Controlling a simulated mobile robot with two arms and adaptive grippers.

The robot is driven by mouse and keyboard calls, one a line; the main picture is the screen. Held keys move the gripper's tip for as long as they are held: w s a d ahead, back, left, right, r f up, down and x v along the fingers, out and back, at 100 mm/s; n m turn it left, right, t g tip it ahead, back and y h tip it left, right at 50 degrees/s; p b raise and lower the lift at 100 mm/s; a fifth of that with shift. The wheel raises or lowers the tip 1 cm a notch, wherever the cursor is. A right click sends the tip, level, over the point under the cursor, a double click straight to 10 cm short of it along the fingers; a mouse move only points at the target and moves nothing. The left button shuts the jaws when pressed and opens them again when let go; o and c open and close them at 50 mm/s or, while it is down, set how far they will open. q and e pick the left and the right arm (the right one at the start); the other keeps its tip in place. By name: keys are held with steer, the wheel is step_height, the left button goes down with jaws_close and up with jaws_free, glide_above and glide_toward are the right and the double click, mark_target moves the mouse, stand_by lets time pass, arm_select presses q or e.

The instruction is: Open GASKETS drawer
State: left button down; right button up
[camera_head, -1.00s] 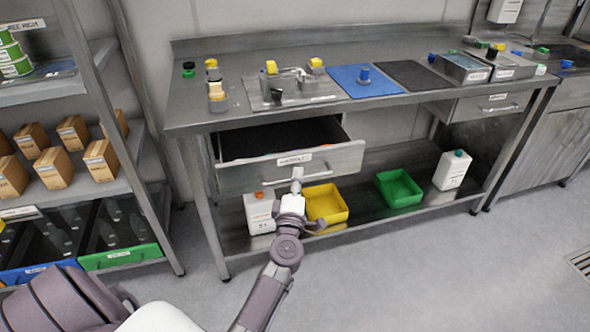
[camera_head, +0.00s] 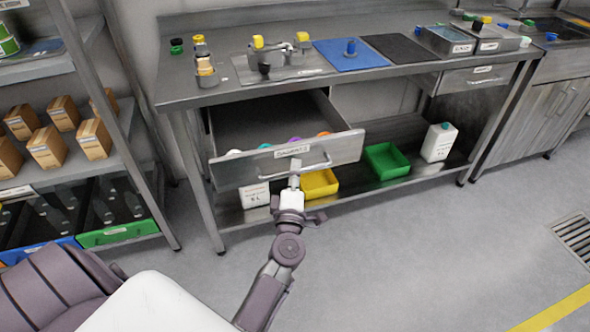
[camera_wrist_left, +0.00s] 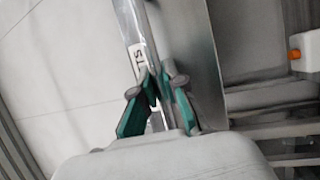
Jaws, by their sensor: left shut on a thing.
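The GASKETS drawer (camera_head: 231,172) is under the left part of the steel workbench and stands well out from it. Its label on the front is too small to read fully. Several coloured round items show inside, near the front panel. My left gripper (camera_head: 294,182) is at the drawer's bar handle (camera_head: 325,158), shut on it. In the left wrist view the green-padded fingers (camera_wrist_left: 155,100) close around the handle bar (camera_wrist_left: 150,40), next to a label ending in "TS". My right gripper is not in view.
The bench top carries a blue mat (camera_head: 350,53), a black mat (camera_head: 400,48) and small fixtures. A yellow bin (camera_head: 318,184), a green bin (camera_head: 386,159) and white canisters (camera_head: 438,142) stand on the lower shelf. A rack with boxes (camera_head: 47,147) is at the left. Floor in front is clear.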

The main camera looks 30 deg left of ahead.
arm_select(q)
steer(key=c, duration=1.2)
jaws_free()
steer(key=v, duration=1.2)
steer(key=shift+f, duration=0.15)
